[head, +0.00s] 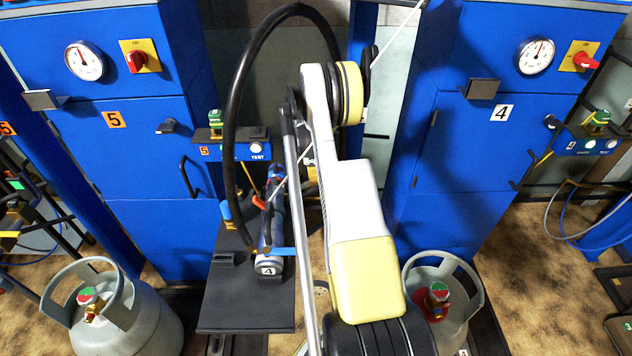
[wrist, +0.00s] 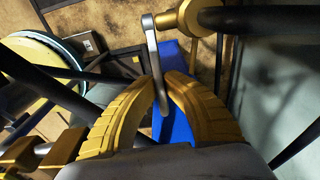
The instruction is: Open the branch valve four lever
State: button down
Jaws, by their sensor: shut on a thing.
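A grey metal lever (wrist: 153,52) shows in the wrist view, running from a brass valve body (wrist: 187,18) at the top down between my fingers. The valve sits on a dark pipe (wrist: 265,20). My gripper (wrist: 164,84), with its two ribbed gold fingers, is shut on the free end part of the lever. In the head view my own arm covers the middle and hides the lever and the gripper. Whether this lever bears a number four cannot be read in the wrist view.
Blue cabinets marked 5 (head: 150,150) and 4 (head: 460,150) flank the gap. Grey gas bottles (head: 140,318) stand on the floor. Dark pipes surround my gripper.

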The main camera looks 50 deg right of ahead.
aim_at(303, 183)
jog(key=shift+w+a+r+g+h, duration=0.15)
jog(key=shift+r+g+h, duration=0.15)
jog(key=shift+g, duration=0.1)
jog(key=shift+w+a+r+g+h, duration=0.1)
jog(key=shift+w+r+g+h, duration=0.05)
jog(key=shift+r+g+h, duration=0.2)
jog(key=c, duration=1.5)
grip_release()
jog(key=v, duration=1.2)
